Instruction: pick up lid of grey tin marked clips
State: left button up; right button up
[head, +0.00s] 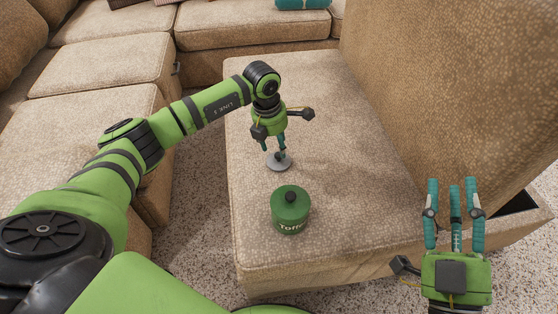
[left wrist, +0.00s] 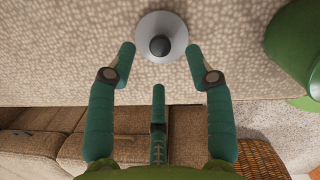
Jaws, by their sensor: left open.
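A grey round lid (head: 272,166) with a dark knob lies on the beige seat cushion; it looks flat, and I see no tin wall under it and no "clips" marking. It also shows in the left wrist view (left wrist: 174,23), with its black knob in the middle. My left gripper (head: 281,147) is open just above it, pointing down. In the left wrist view my left gripper (left wrist: 160,58) has its fingers spread, with the lid just beyond the fingertips and nothing held. My right gripper (head: 454,184) is open and empty at the lower right, fingers pointing up.
A green tin (head: 289,219) marked "Toffee", with a lidded top and knob, stands on the cushion nearer to me. The cushion (head: 330,215) is otherwise clear. A tall beige backrest (head: 460,80) rises on the right. Sofas stand at the left and back.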

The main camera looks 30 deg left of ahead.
aim_at(278, 154)
pick_arm(q)
jog(key=f, duration=0.1)
jog(key=f+b, duration=0.1)
jog(key=f, duration=0.2)
jog(key=shift+w+d+f+b, duration=0.2)
jog(key=shift+w+f+b, duration=0.1)
jog(key=c, duration=1)
pick_arm(e)
jog(key=s+r+n+t+y, duration=0.2)
jog(key=s+r+t+y, duration=0.2)
jog(key=s+r+y, duration=0.1)
notch_tip(278, 154, up, 2)
jog(key=shift+s+a+r, duration=0.2)
jog(key=shift+s+a, duration=0.15)
jog(key=shift+s, duration=0.3)
